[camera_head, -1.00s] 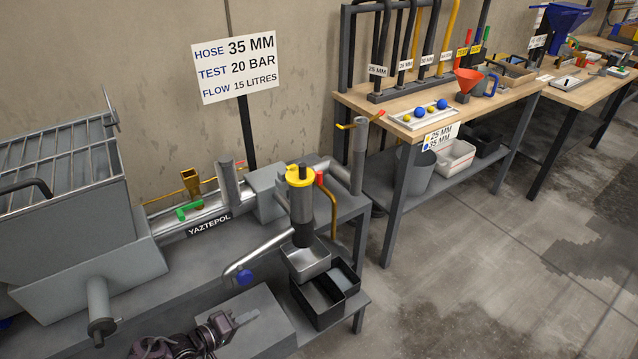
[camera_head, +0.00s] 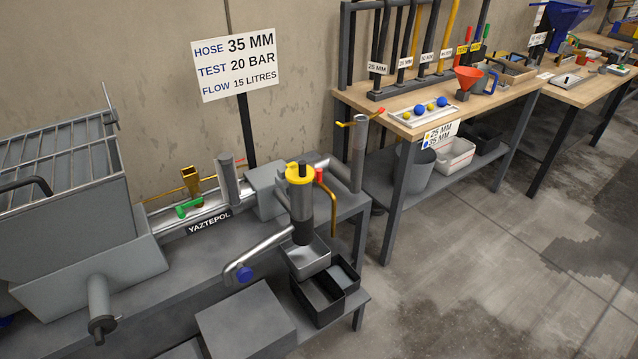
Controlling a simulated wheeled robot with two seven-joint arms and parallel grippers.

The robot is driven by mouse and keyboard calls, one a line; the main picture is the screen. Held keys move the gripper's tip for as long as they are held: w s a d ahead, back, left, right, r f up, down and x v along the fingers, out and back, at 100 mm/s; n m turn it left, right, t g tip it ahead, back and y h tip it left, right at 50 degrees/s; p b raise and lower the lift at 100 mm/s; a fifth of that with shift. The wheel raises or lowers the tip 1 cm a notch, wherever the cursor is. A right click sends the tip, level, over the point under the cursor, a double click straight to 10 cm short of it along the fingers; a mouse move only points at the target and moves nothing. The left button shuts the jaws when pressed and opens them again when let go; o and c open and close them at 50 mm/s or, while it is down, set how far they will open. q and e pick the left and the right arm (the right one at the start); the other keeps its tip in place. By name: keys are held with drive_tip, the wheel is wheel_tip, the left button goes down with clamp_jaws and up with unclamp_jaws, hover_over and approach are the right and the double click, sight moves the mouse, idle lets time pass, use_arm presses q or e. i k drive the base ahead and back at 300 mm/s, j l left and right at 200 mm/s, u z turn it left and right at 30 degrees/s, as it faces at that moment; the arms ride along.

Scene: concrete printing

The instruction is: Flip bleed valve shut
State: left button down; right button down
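The grey pump bench stands at the left, with a label reading YAZTEPOL (camera_head: 209,222). A small red handle (camera_head: 319,175) sits at the top of a bent brass pipe (camera_head: 333,208), beside a yellow-capped cylinder (camera_head: 300,180). A green handle (camera_head: 188,207) lies along the steel pipe by a brass funnel-like fitting (camera_head: 190,181). A red and yellow lever (camera_head: 360,122) tops the post at the bench's right end. No label tells which of these is the bleed valve. Neither of my grippers is in view.
A sign (camera_head: 235,66) reads hose 35 MM, test 20 BAR, flow 15 LITRES. Black bins (camera_head: 318,304) and a small grey tray (camera_head: 306,258) sit under the cylinder. A grey box (camera_head: 246,318) is in front. A wooden bench (camera_head: 350,97) stands right. Floor at right is clear.

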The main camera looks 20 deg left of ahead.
sight(318, 173)
drive_tip(key=i+j+u, duration=0.1)
drive_tip(key=i+u, duration=0.2)
drive_tip(key=u, duration=0.15)
drive_tip(key=i+u, duration=0.3)
drive_tip(key=u, duration=0.15)
drive_tip(key=i+l+u, duration=0.15)
drive_tip(key=i+u, duration=0.15)
drive_tip(key=u, duration=0.15)
